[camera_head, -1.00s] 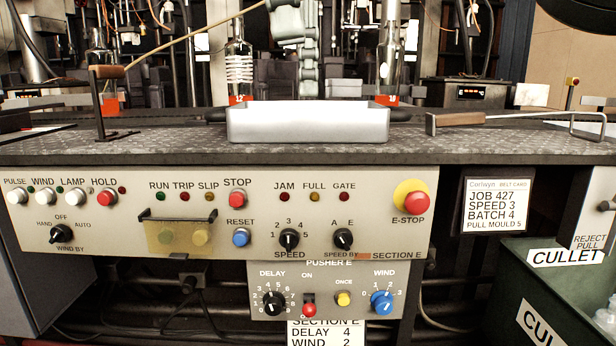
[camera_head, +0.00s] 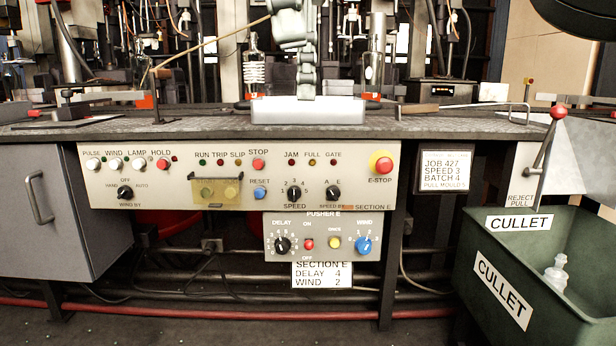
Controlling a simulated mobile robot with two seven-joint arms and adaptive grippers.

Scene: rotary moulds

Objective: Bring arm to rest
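No fingertips of my left or right gripper can be made out in the head view. A jointed grey arm-like part (camera_head: 292,28) comes down from the top middle to the rim of a white tray (camera_head: 308,110) on the bench. Its lower end cannot be made out there, and I cannot tell if it is mine. The task names no object apart from the arm.
The bench (camera_head: 430,128) carries a control panel (camera_head: 230,190) with a red E-stop (camera_head: 382,163). Two clear bottles stand behind the tray. A green cullet bin (camera_head: 470,235) and a red-knobbed reject lever (camera_head: 550,140) are at the right. A grey cabinet (camera_head: 60,215) is at the left.

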